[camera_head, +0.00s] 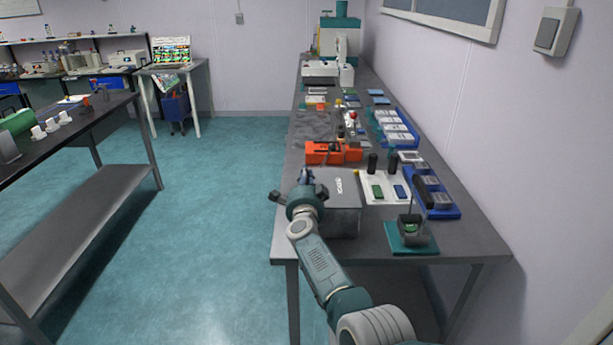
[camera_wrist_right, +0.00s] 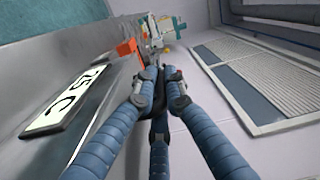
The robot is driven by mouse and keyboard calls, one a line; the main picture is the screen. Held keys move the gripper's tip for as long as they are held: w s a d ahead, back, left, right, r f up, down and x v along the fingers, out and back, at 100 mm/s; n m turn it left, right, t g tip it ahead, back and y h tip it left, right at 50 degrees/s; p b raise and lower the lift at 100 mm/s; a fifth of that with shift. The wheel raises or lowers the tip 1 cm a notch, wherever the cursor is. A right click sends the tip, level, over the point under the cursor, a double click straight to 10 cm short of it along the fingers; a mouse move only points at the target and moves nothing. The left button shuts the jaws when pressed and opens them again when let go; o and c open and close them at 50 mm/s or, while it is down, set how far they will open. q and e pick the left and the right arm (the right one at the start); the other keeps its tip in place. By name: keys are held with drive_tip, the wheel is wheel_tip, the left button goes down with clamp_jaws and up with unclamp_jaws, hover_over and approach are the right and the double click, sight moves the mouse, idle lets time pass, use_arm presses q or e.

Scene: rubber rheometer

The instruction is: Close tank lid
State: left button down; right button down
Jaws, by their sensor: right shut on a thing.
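The fingers hide most of that part, and I cannot tell how far the lid is open. My left gripper is not in view.
An orange device (camera_head: 333,152) stands just behind the tank. A white tray (camera_head: 383,198), blue trays (camera_head: 440,210) and a teal-based holder (camera_head: 411,243) are to its right. The wall bounds the bench on the right. Open floor (camera_head: 215,210) lies on the left.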

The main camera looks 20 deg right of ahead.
drive_tip(key=shift+f, duration=0.1)
drive_tip(key=c, duration=1.8)
unclamp_jaws()
drive_tip(key=shift+c, duration=0.2)
